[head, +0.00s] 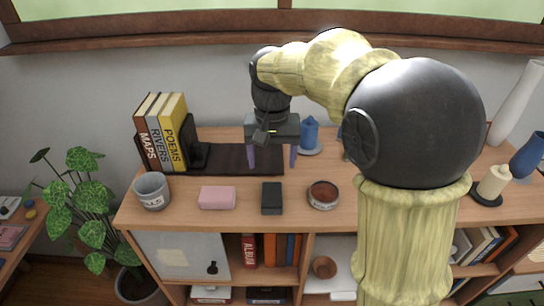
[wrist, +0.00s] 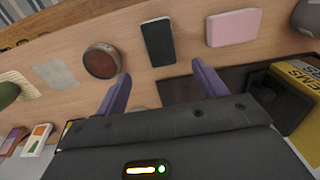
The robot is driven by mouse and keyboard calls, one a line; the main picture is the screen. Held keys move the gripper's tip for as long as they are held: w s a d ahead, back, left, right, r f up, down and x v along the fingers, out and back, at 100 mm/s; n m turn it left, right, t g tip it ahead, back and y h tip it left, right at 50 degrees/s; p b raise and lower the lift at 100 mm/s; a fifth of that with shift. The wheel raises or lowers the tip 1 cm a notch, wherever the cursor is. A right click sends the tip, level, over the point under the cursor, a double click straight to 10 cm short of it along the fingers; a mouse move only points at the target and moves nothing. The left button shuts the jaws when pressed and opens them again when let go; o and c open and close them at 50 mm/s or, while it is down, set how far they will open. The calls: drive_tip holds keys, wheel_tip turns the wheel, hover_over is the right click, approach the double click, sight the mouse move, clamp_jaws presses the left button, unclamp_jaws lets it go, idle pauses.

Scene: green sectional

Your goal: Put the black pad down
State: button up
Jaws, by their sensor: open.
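The black pad (head: 272,198) is a small dark block lying flat on the wooden cabinet top, near its front edge. It stands between a pink block and a small brown bowl. In the wrist view the black pad (wrist: 158,42) lies just beyond my fingertips, apart from them. My gripper (head: 272,161) points down behind the pad, over the right end of a dark mat (head: 228,163). Its two purple fingers are spread in the wrist view (wrist: 161,82), with nothing between them.
The pink block (head: 217,198) and a grey cup (head: 152,191) are left of the pad. The bowl (head: 323,194) is to its right. Books (head: 160,132) with a black bookend stand at back left. A blue candle (head: 309,132) stands behind, right of my gripper.

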drive_tip(key=shift+f, duration=0.1)
drive_tip(key=shift+t, duration=0.6)
drive_tip(key=s+d+f, duration=0.1)
drive_tip(key=d+f, duration=0.1)
drive_tip(key=s+d+f, duration=0.2)
drive_tip(key=d, duration=0.1)
drive_tip(key=s+d+f, duration=0.1)
drive_tip(key=d+f, duration=0.1)
drive_tip(key=f, duration=0.1)
drive_tip(key=shift+s+d+f, duration=0.1)
drive_tip(key=shift+s+d, duration=0.05)
drive_tip(key=shift+d, duration=0.2)
drive_tip(key=s+d+f+t, duration=0.1)
drive_tip(key=s+d+f, duration=0.4)
drive_tip(key=s, duration=0.3)
drive_tip(key=shift+d+f, duration=0.35)
drive_tip(key=shift+f, duration=0.3)
